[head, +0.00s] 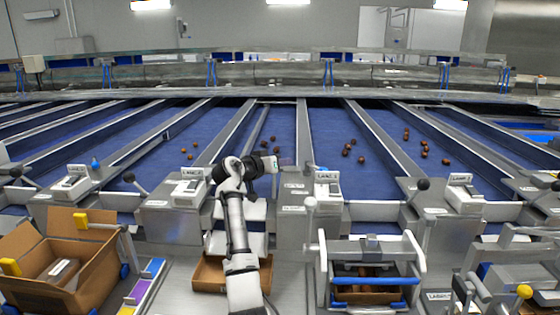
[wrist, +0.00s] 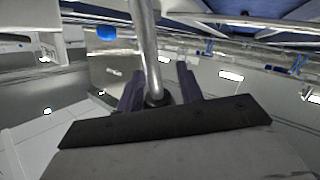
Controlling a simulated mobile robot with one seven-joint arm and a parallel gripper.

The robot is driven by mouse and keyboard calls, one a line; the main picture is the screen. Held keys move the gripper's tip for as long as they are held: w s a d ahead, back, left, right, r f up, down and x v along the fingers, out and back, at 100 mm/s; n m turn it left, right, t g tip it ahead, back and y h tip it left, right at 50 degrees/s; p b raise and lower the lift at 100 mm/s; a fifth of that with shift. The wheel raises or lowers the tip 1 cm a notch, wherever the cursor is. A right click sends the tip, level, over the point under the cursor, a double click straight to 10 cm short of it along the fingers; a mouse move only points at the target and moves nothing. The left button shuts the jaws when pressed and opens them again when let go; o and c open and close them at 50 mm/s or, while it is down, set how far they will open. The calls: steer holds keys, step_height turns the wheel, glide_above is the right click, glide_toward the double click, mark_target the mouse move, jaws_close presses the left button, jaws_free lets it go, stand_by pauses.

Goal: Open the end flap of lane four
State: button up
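My gripper (head: 274,163) is stretched out over the front end of a lane in the middle of the head view. In the wrist view its two dark fingers (wrist: 160,84) stand apart. A grey metal lever rod (wrist: 146,45) runs between them, ending in a dark round knob (wrist: 155,98) close to the palm. A gap shows between the rod and the right finger. A lane box (head: 190,188) stands left of the gripper and another lane box (head: 328,187) right of it. Their lane numbers are too small to read surely. The end flap behind my arm is partly hidden.
An open brown carton (head: 85,245) stands at the lower left, and a brown tray (head: 208,272) lies below my arm. A white-framed stand with a blue bar (head: 372,281) is at the lower right. Black-knobbed levers (head: 129,177) (head: 423,184) stick up at neighbouring lanes. Dates (head: 362,160) lie on the blue belts.

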steer(key=o, duration=0.3)
steer(key=shift+w+a+f, duration=0.2)
steer(key=shift+a+f, duration=0.25)
steer(key=b+v, duration=0.1)
steer(key=v, duration=0.3)
steer(key=b+v, duration=0.2)
steer(key=v, duration=0.3)
steer(key=b+v, duration=0.1)
steer(key=v, duration=0.4)
steer(key=shift+s+d+r, duration=0.1)
steer(key=shift+d+r, duration=0.2)
steer(key=shift+d, duration=0.05)
